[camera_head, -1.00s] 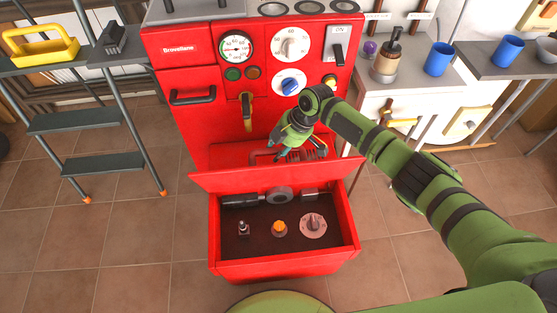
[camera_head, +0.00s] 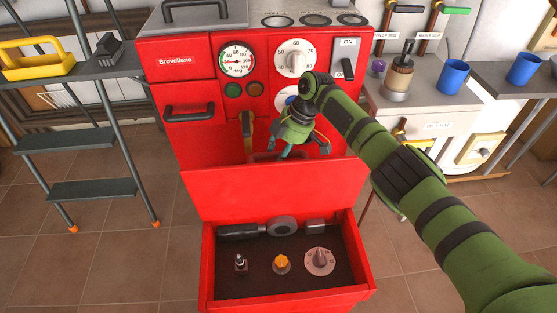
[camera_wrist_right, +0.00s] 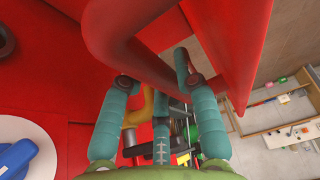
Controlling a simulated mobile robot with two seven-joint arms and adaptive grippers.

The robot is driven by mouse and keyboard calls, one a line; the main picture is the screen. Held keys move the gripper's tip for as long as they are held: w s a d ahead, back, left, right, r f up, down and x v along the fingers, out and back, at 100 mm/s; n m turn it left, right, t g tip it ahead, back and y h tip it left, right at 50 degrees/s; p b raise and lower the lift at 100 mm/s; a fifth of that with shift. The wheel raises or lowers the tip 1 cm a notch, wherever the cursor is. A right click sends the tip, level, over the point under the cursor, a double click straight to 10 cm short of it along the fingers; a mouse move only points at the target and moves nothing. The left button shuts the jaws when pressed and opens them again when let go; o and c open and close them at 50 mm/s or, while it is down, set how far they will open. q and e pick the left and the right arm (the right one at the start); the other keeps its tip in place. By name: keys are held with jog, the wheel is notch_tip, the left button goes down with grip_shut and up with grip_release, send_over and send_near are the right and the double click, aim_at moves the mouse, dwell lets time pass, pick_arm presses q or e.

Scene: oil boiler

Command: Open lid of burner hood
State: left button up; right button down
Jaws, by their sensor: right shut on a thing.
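The red burner hood (camera_head: 290,303) is a box at the front of the boiler, with knobs and dark parts inside. Its red lid (camera_head: 272,193) stands raised, nearly upright, at the back edge of the box. My right gripper (camera_head: 302,148) is behind the lid's top edge, and its fingertips are partly hidden. In the right wrist view, the fingers of my right gripper (camera_wrist_right: 158,80) are around a red bar handle (camera_wrist_right: 150,62) beside the red lid panel (camera_wrist_right: 230,45). My left gripper is out of view.
The red boiler body (camera_head: 190,80) with gauge, dials and a black handle (camera_head: 189,112) stands behind. A dark shelf stand (camera_head: 90,190) is at left. A counter with blue cups (camera_head: 453,75) is at right. Floor beside the hood is clear.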

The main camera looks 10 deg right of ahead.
jog(key=shift+w, duration=0.15)
dwell(0.3)
jog(key=c, duration=0.9)
grip_release()
jog(key=v, duration=1.2)
